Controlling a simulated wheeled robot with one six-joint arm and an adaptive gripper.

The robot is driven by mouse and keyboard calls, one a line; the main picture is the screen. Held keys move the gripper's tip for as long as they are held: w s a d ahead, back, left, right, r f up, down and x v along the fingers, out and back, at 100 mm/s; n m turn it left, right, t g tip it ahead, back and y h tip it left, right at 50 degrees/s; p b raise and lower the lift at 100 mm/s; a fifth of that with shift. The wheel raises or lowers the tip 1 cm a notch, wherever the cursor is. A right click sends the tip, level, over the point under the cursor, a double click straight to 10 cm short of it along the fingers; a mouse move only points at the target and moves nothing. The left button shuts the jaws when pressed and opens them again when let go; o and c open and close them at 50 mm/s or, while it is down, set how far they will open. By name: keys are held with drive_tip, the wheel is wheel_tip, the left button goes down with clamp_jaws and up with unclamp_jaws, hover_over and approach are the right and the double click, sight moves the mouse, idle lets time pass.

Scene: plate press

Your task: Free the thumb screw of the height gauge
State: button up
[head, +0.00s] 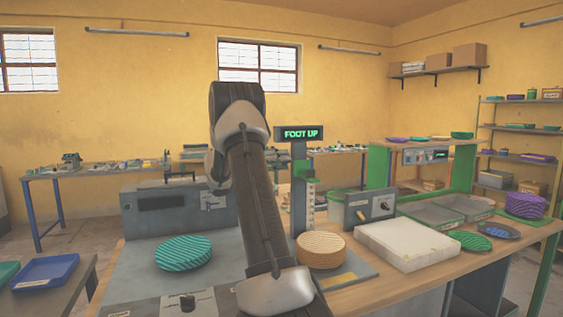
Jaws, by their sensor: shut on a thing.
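A grey post with a white marked scale (309,206) and a green block (308,171) stands just right of my arm on the bench. It looks like the height gauge, but I cannot be sure. A sign reading "FOOT UP" (301,133) is at its top. I cannot make out the thumb screw. My arm rises across the middle of the view and bends over at the top. My gripper is hidden behind the arm, so its fingers and anything in them do not show.
A teal ribbed disc stack (183,250) sits left of my arm, a tan ribbed stack (321,249) right of it. A grey machine housing (160,208) stands behind left.

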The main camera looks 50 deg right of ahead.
drive_tip(key=n, duration=2.5)
drive_tip(key=shift+s+a+f+n, duration=0.1)
drive_tip(key=shift+f+n, duration=0.2)
drive_tip(key=shift+f, duration=0.1)
drive_tip(key=o, duration=1)
drive_tip(key=v, duration=1.2)
drive_tip(key=shift+r, duration=0.1)
